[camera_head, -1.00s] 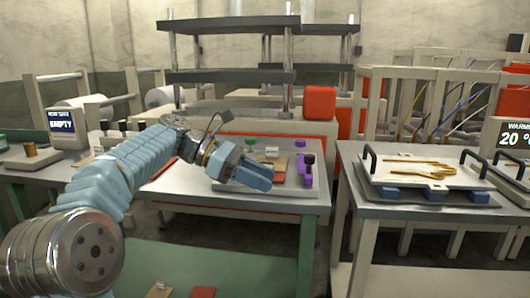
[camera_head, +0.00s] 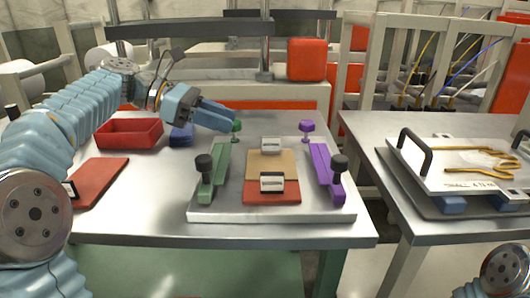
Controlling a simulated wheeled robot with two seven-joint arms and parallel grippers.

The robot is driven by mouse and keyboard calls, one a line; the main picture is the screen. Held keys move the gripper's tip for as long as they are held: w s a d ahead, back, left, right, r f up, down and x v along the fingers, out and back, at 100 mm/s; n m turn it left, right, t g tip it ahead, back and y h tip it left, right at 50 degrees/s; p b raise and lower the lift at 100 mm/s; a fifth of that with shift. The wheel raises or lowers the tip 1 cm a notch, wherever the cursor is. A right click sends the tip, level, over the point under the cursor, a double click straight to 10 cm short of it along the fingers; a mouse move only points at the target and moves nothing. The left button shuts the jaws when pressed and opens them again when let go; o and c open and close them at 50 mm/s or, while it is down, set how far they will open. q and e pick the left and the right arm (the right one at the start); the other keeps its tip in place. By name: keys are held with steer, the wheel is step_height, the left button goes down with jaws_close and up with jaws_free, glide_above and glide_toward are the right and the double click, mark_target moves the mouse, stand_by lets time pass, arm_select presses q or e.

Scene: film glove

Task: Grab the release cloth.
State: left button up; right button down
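No label marks the release cloth. A tan sheet (camera_head: 286,158) with a white clip lies on the grey fixture plate (camera_head: 230,214). A red-brown sheet (camera_head: 255,191) with another white clip lies at its near edge. Another red-brown sheet (camera_head: 102,180) lies flat at the table's left, a clip at its left edge. I cannot tell which is the cloth. My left gripper (camera_head: 233,120) hangs above the table behind the fixture, apart from the sheets, with nothing visible in it. Its finger gap is unclear. My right gripper is out of view; part of its arm shows at bottom right.
A green clamp (camera_head: 214,176) and a purple clamp (camera_head: 323,170) flank the sheets. A red tray (camera_head: 130,140) and a blue block (camera_head: 182,134) stand at the back left. A handled metal tray (camera_head: 430,178) sits on the right table. The front left tabletop is clear.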

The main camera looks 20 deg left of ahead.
mark_target(266, 136)
arm_select(q)
steer(key=b+x, duration=0.1)
steer(key=x, duration=1.1)
steer(key=shift+f, duration=0.15)
steer(key=shift+a, duration=0.1)
jaws_close()
